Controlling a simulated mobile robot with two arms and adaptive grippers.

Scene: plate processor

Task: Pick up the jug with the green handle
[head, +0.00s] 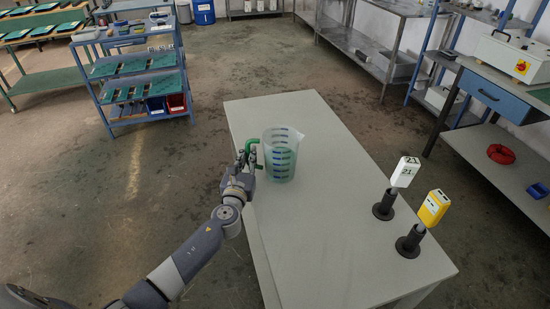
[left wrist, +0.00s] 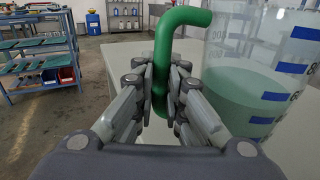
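The jug (head: 280,160) is translucent with blue marks and stands upright on the grey-white table (head: 345,240). Its green handle (head: 251,145) is on its left side. In the left wrist view the jug (left wrist: 262,75) fills the right side, with pale green content in its lower part. My left gripper (head: 249,163) is at the handle, left of the jug body. In the left wrist view its fingers (left wrist: 164,88) close in on both sides of the green handle (left wrist: 166,45) and appear to touch it. My right gripper is not in view.
A white device (head: 404,172) and a yellow device (head: 433,208) stand in dark holders at the table's right edge. The table's middle and far end are clear. A blue shelf cart (head: 140,75) stands at the back left. A workbench (head: 500,95) is at the right.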

